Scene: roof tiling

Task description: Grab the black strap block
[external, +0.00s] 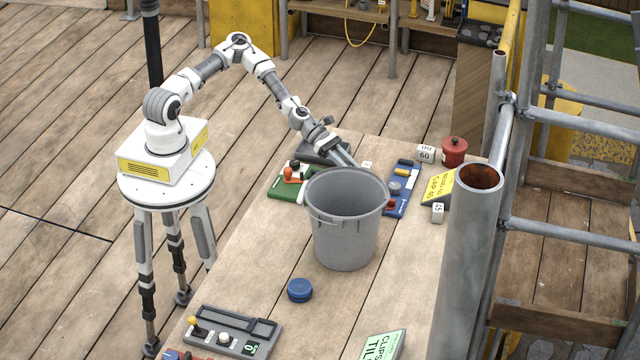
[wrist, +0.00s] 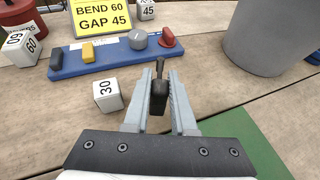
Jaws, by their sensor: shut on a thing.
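The black strap block (wrist: 157,97) is a small dark block with a thin upright stem. In the wrist view it sits between the two grey fingers of my gripper (wrist: 164,84), which is shut on it. I cannot tell whether the block is clear of the table or touching it. In the external view my arm reaches over the table behind the grey bucket (external: 345,235), which hides the fingertips and the block.
A blue board (wrist: 115,62) with coloured pieces lies beyond the gripper, with a white 30 cube (wrist: 107,95) nearer. The grey bucket (wrist: 270,35) stands close right. A green board (wrist: 245,135) is at lower right. A blue round lid (external: 300,290) lies on the table's near part.

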